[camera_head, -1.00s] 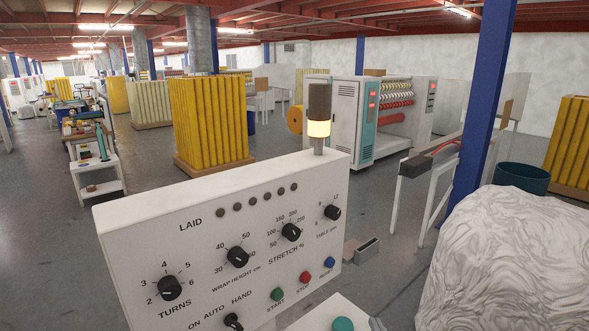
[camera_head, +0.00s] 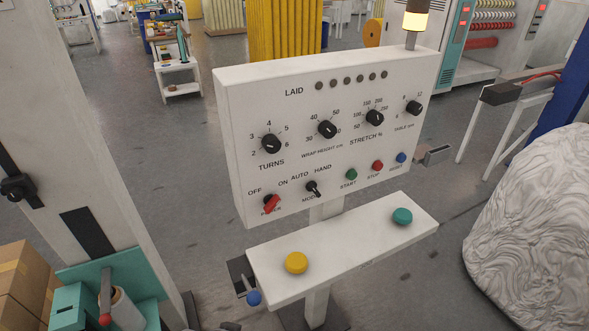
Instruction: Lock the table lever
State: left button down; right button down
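A short lever with a blue ball knob (camera_head: 253,298) hangs at a dark bracket (camera_head: 239,270) at the left end of the white button shelf. Another lever with a red ball end (camera_head: 105,318) stands on the teal carriage (camera_head: 72,306) at the lower left. No label shows which of them is the table lever, and whether either is locked cannot be told. The white control panel (camera_head: 235,140) stands above the shelf (camera_head: 345,250), which bears a yellow button (camera_head: 296,263) and a teal button (camera_head: 402,216). Neither of my grippers can be made out.
A tall white column (camera_head: 70,130) stands at the left, with cardboard boxes (camera_head: 22,285) beside it. A large white wrapped load (camera_head: 535,220) fills the right. Grey floor (camera_head: 390,290) is open between the shelf and the load.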

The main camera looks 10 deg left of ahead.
aim_at(247, 285)
jog(key=k+j+u, duration=0.1)
jog(key=k, duration=0.35)
jog(key=k+j, duration=0.35)
jog(key=k+j+u, duration=0.15)
jog(key=k, duration=0.35)
